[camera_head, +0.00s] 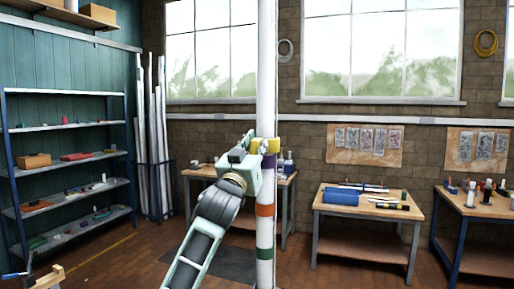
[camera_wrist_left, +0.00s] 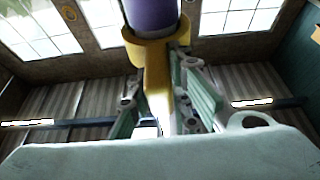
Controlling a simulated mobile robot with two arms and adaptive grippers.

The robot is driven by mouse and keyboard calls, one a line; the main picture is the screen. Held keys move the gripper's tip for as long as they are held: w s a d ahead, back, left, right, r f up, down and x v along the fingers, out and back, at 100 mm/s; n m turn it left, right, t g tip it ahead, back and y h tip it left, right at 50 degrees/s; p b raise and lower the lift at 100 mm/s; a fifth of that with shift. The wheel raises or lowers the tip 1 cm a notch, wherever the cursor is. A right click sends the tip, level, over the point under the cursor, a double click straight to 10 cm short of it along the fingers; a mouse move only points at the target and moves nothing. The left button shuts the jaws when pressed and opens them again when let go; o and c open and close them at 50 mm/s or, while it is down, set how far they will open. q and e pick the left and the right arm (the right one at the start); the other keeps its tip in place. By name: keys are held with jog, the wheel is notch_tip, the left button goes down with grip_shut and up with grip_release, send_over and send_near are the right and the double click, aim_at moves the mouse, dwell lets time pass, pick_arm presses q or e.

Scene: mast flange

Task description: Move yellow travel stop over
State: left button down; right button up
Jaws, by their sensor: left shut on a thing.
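The white mast (camera_head: 266,75) stands upright in the middle of the head view, with purple (camera_head: 268,162), orange (camera_head: 265,210) and green (camera_head: 265,253) bands. The yellow travel stop (camera_head: 271,145) sits around the mast just above the purple band. My left gripper (camera_head: 248,147) is at the left of the mast, at the height of the stop. In the left wrist view the stop's collar (camera_wrist_left: 150,52) goes around the mast beside the purple band (camera_wrist_left: 152,18). Its tab (camera_wrist_left: 158,95) lies between the fingers, shut on it. My right gripper is not in view.
A shelf rack (camera_head: 70,158) with small parts stands at the left, beside long white tubes (camera_head: 152,130). A workbench (camera_head: 200,172) stands behind the mast. Another bench (camera_head: 365,205) with tools and a third bench (camera_head: 478,212) stand at the right. The floor around the mast looks open.

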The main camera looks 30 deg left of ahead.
pick_arm(q)
jog(key=c, duration=2)
grip_release()
jog(key=shift+w+f, duration=0.1)
jog(key=shift+f, duration=0.3)
jog(key=o, duration=0.4)
jog(key=shift+r, duration=0.2)
jog(key=v, duration=1.2)
